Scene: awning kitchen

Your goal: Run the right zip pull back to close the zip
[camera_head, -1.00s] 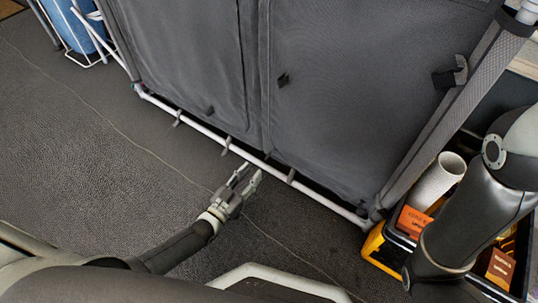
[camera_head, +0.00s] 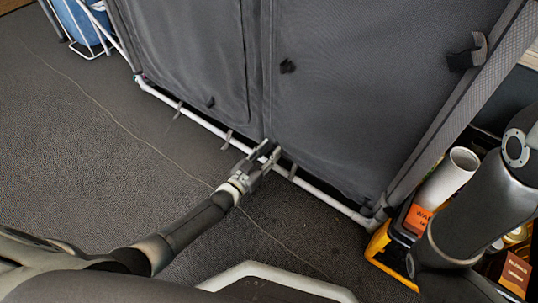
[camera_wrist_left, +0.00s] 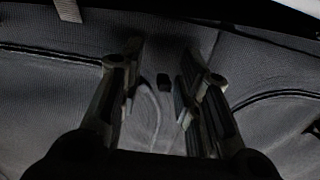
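The grey fabric front (camera_head: 345,90) of a tube-framed cupboard fills the upper middle of the head view, with vertical seams near its centre. One small dark tab (camera_head: 288,66) hangs on the right panel and another (camera_head: 210,102) on the left panel; I cannot tell which is the right zip pull. My left gripper (camera_head: 269,150) is at the front's lower edge, by the central seam. In the left wrist view its fingers (camera_wrist_left: 158,80) are apart, with a small dark piece (camera_wrist_left: 163,81) against the fabric visible between them. My right gripper is out of view.
The white bottom tube (camera_head: 215,130) runs just behind and beside my left gripper. At the right, a black and yellow crate (camera_head: 383,262) holds a white roll (camera_head: 447,178) and boxes, close to my right arm.

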